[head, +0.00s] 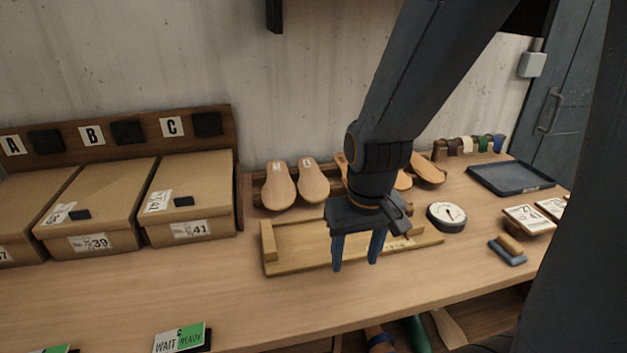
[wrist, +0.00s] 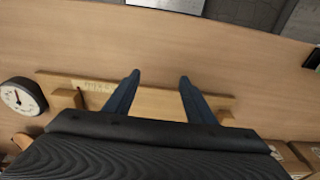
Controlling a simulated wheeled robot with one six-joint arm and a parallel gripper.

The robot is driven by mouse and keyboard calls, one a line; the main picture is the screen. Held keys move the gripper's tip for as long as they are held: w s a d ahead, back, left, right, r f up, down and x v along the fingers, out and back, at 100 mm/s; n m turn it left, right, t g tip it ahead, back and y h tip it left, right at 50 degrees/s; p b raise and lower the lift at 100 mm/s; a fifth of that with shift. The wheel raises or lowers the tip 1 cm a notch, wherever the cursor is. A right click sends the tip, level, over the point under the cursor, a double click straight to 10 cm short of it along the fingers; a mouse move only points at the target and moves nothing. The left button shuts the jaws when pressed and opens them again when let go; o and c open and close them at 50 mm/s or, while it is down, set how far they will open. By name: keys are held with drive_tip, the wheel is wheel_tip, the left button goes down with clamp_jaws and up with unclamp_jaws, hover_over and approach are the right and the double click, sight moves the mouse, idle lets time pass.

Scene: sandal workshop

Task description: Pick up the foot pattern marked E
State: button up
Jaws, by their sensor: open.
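Several tan foot patterns lean in a row along the back of the bench. Two stand clear at the left, a left one (head: 278,188) and one beside it (head: 312,182), each with a small label too small to read. Others are partly hidden behind my arm, such as the rightmost pattern (head: 428,172). I cannot tell which one is marked E. My gripper (head: 355,266) is open and empty, pointing down over the wooden fixture (head: 285,262), in front of the row. In the wrist view, the open fingers (wrist: 160,76) show above the fixture (wrist: 215,99), with no pattern between them.
Lidded cardboard boxes (head: 185,195) stand at the left. A round dial (head: 446,216), a dark tray (head: 510,177) and a blue-based block (head: 508,250) are at the right. A WAIT/READY card (head: 180,338) lies at the front edge.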

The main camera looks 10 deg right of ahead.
drive_tip(key=shift+o, duration=1)
drive_tip(key=o, duration=0.3)
drive_tip(key=shift+t, duration=0.6)
drive_tip(key=w+r+p, duration=0.1)
drive_tip(key=w, duration=0.4)
drive_tip(key=w+r+p, duration=0.1)
drive_tip(key=w, duration=0.5)
drive_tip(key=w+r, duration=0.2)
drive_tip(key=w, duration=0.4)
drive_tip(key=shift+p, duration=0.4)
drive_tip(key=shift+o, duration=0.2)
drive_tip(key=t+p, duration=0.2)
drive_tip(key=p, duration=0.1)
approach(307, 163)
drive_tip(key=shift+s+a+r+m, duration=0.1)
drive_tip(key=shift+s+r+m, duration=0.2)
drive_tip(key=shift+s, duration=0.25)
drive_tip(key=shift+w+f+p, duration=0.25)
drive_tip(key=shift+w+p, duration=0.1)
drive_tip(key=shift+p, duration=0.05)
drive_tip(key=shift+p+x, duration=2.05)
drive_tip(key=shift+x, duration=1.6)
